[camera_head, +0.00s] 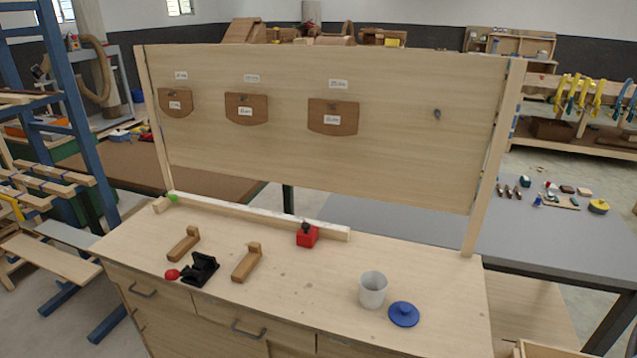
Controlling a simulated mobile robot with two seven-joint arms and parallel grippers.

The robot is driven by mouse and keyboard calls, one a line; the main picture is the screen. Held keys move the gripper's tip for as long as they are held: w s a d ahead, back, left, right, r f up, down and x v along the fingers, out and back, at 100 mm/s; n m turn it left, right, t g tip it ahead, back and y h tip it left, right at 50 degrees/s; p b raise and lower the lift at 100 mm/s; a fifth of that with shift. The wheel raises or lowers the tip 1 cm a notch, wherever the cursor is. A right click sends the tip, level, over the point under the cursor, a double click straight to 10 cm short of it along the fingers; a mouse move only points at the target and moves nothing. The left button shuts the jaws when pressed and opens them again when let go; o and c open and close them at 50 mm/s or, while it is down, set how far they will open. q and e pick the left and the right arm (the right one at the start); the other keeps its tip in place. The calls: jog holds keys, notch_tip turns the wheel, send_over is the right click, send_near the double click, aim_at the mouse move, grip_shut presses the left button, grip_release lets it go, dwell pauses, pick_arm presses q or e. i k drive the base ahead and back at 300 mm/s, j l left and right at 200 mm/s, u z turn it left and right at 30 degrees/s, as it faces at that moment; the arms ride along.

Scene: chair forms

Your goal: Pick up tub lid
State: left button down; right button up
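The tub lid (404,314) is a round blue disc with a raised knob in its middle. It lies flat on the light wooden workbench top (290,300), near the front right. A whitish open tub (373,291) stands upright just to the left of the lid, close beside it. Neither of my grippers shows in the head view.
A black clamp with a red handle (200,269), two small wooden brackets (247,263) and a red block (307,235) stand on the bench's left and middle. An upright board (320,150) with hanging wooden shapes rises behind. The bench right of the lid is clear.

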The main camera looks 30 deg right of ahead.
aim_at(405, 315)
jog(key=z, duration=1.4)
